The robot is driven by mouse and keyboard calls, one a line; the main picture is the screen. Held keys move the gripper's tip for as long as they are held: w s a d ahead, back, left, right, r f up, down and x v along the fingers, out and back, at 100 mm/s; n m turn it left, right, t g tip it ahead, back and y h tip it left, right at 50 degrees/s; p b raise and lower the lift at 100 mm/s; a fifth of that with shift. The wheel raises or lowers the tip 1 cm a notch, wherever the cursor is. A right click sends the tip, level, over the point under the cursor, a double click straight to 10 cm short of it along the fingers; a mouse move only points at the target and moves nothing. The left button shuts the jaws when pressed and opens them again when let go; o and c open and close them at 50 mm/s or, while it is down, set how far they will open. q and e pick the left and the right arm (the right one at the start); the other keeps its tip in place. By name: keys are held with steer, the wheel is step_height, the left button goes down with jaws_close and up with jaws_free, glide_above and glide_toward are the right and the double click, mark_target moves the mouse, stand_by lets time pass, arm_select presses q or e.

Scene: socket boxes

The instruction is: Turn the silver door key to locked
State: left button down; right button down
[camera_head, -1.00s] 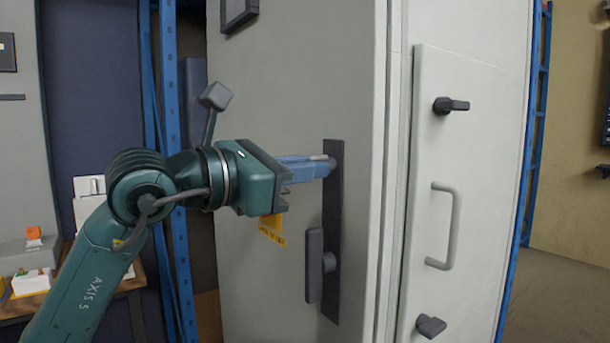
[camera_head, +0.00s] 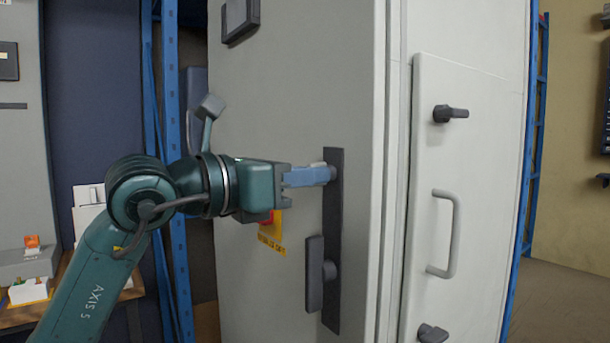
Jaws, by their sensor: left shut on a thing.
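My left gripper (camera_head: 325,174) reaches in from the left, with its blue fingers at the top of a dark upright lock plate (camera_head: 333,222) on the grey cabinet door. It is shut on the silver key, at the upper part of the plate. Only a small bit of silver (camera_head: 318,164) shows above the fingers, so how far the key is turned cannot be told. A dark door handle (camera_head: 314,274) hangs upright lower on the same plate. My right gripper is not in view.
The tall grey cabinet (camera_head: 290,100) fills the middle. To its right, a white door (camera_head: 480,130) has two dark latches and a grey pull handle (camera_head: 453,235). A yellow label with a red part (camera_head: 270,240) sits below my gripper. A blue rack post (camera_head: 176,200) stands behind my arm.

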arm_select(q)
steer(key=c, duration=1.5)
jaws_free()
steer(key=shift+c, duration=0.2)
steer(key=b+v, duration=0.1)
steer(key=v, duration=1.2)
